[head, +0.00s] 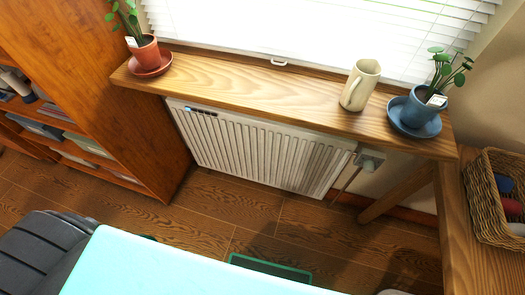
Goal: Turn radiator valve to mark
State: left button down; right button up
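A white ribbed radiator (255,148) hangs on the wall under the wooden window sill. The radiator valve (371,158) is a small pale grey-green fitting at its upper right end, just below the sill. A thin pipe runs down from it toward the floor. The valve's mark and its turned position are too small to tell. Neither of my grippers shows in the head view, and nothing is seen touching the valve.
The sill (255,82) bears a red pot (146,52), a cream pitcher (360,85) and a blue pot (420,105). A bookcase (110,90) stands left. A wooden table (480,262) with a wicker basket (490,205) stands right. Wooden floor before the radiator is open.

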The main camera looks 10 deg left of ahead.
aim_at(369, 166)
jog(key=k+z, duration=0.1)
jog(key=z, duration=0.4)
jog(key=l+z, duration=0.1)
jog(key=z, duration=0.4)
jog(key=k+l+z, duration=0.1)
jog(key=z, duration=0.35)
jog(key=l+z, duration=0.15)
jog(key=z, duration=0.35)
jog(key=k, duration=0.05)
